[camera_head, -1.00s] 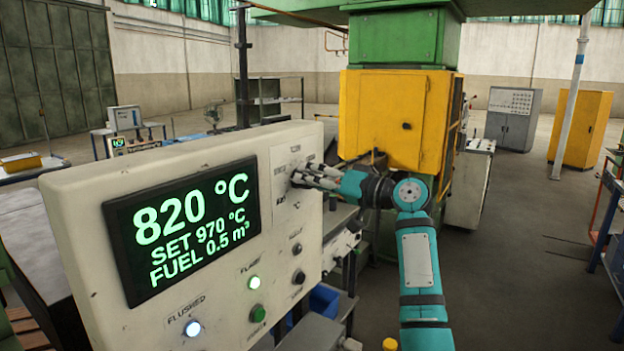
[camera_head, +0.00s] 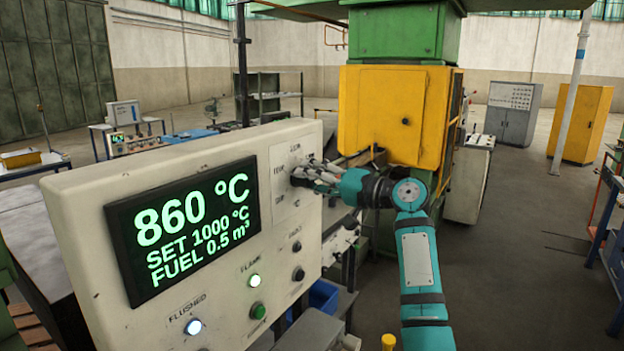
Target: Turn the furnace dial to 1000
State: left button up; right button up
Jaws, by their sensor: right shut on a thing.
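The furnace control panel (camera_head: 85,221) is a pale box on the left, turned towards me. Its dark display (camera_head: 185,226) reads 860 °C, SET 1000 °C and FUEL 0.5 m³ in green. My right gripper (camera_head: 304,173) is at the dial plate (camera_head: 289,205) on the panel's upper right, shut on the dial. The dial itself is mostly hidden behind the fingers. The teal right arm reaches in from the lower right. My left gripper is not in view.
The yellow and green furnace (camera_head: 385,110) stands behind my right arm. Open floor (camera_head: 500,270) lies to the right.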

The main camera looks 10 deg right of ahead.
jog(key=o, duration=1.2)
jog(key=shift+c, duration=0.2)
jog(key=shift+d, duration=0.1)
jog(key=v, duration=1.2)
